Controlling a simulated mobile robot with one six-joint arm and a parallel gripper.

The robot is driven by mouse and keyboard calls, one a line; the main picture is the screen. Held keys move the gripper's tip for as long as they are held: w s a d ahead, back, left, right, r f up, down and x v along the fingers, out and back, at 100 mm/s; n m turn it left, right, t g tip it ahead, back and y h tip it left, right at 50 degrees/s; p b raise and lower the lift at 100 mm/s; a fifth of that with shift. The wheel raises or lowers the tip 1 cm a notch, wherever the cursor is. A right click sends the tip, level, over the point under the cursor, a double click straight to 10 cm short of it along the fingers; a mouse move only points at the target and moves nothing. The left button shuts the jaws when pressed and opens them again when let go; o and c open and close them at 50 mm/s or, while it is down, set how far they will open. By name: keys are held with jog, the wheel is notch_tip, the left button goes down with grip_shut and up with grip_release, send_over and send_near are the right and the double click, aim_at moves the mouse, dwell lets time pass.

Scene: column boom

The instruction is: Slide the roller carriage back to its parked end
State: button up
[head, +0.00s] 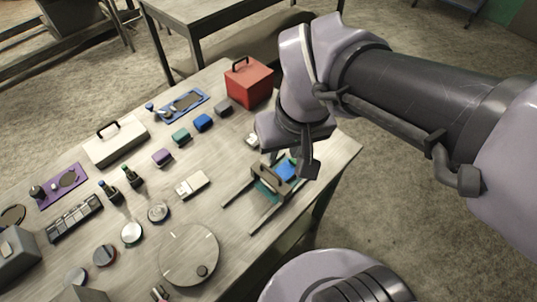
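The roller carriage (268,176) is a dark bridge-like frame across two dark parallel rails (262,222) near the right edge of the table. A teal piece (265,191) shows beneath it, and a blue piece (287,170) shows just to its right. The rails run from lower left to upper right, with bare lengths toward the lower left. My gripper (306,165) is above the upper right end of the rails, close to the blue piece.
A red box with a handle (249,84) stands behind the rails. A cream block (192,185) and a round disc with a knob (188,254) lie left of them. Small coloured blocks (181,136) and a white case (116,143) lie farther left. The table edge is close at right.

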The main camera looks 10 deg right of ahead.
aim_at(270, 171)
jog(key=w+a+f+n+g+h+p, duration=0.2)
jog(key=w+a+n+p, duration=0.15)
jog(key=w+n, duration=0.3)
jog(key=shift+m, duration=0.35)
jog(key=f+b, duration=0.2)
jog(key=f, duration=0.3)
jog(key=w+d+f+b, duration=0.1)
jog(key=f+b, duration=0.2)
jog(key=f, duration=0.3)
jog(key=w+d+f+b, duration=0.1)
jog(key=f+b, duration=0.2)
jog(key=f, duration=0.3)
jog(key=shift+d, duration=0.15)
jog(key=shift+r, duration=0.1)
jog(key=shift+c, duration=0.2)
grip_shut()
